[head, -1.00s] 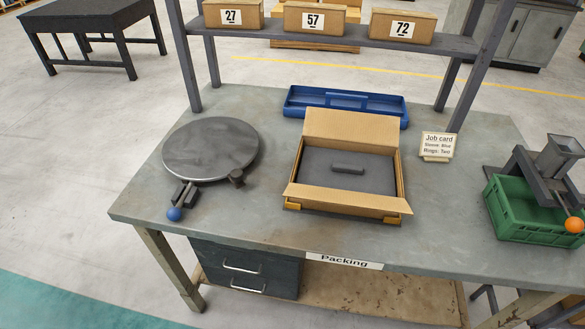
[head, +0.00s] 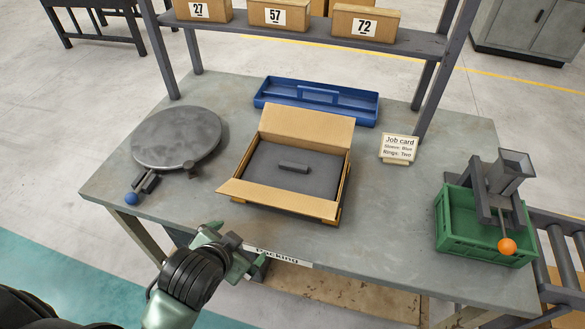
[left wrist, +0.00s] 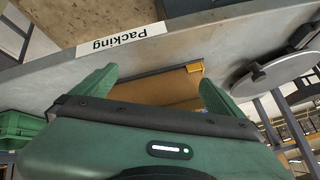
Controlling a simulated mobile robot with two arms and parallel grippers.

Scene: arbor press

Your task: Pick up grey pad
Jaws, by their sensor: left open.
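The grey pad (head: 270,170) lies flat inside an open cardboard box (head: 280,199) on the workbench. A small dark raised grip (head: 294,167) sits on top of the pad. My left gripper (head: 238,252) is at the bench's front edge, in front of the box and apart from it. In the left wrist view the left gripper (left wrist: 160,88) has its two green fingers spread with nothing between them. Beyond them the box (left wrist: 155,90) shows partly; the pad is hidden there. My right gripper is not in view.
A round metal turntable (head: 176,138) with a blue-knobbed lever stands left of the box. A blue tray (head: 275,101) lies behind it. A job card (head: 398,148) and a green crate (head: 450,243) under a press (head: 497,190) are to the right. A shelf (head: 300,31) holds numbered boxes.

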